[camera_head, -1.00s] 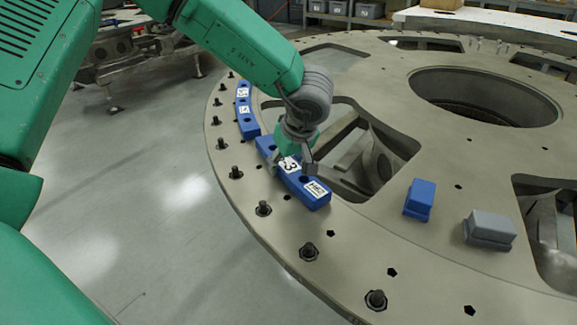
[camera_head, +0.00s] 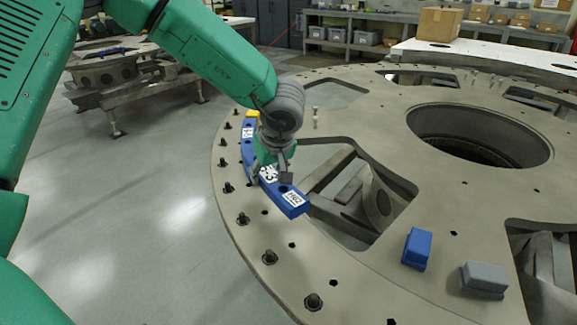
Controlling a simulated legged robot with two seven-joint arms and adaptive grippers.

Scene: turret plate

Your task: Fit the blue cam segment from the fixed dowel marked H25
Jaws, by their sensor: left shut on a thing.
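The blue cam segment (camera_head: 297,208) is a curved bar with white labels on top, too small to read surely. It lies along the outer left part of the round metal turret plate (camera_head: 330,262). My left gripper (camera_head: 270,172) comes down on it from above and is shut on its middle. Its near end shows clear of the gripper. I cannot tell whether its underside touches the plate. Another blue segment (camera_head: 248,143) with white labels sits on the rim just beyond, its end close to the held one. Dark dowels (camera_head: 243,218) stand along the rim. My right gripper is not in view.
A blue block (camera_head: 416,247) and a grey block (camera_head: 483,279) sit on the plate at right. A yellow piece (camera_head: 252,113) shows behind my wrist. The plate has large cut-outs and a round central opening (camera_head: 478,137). Shelves stand at the back.

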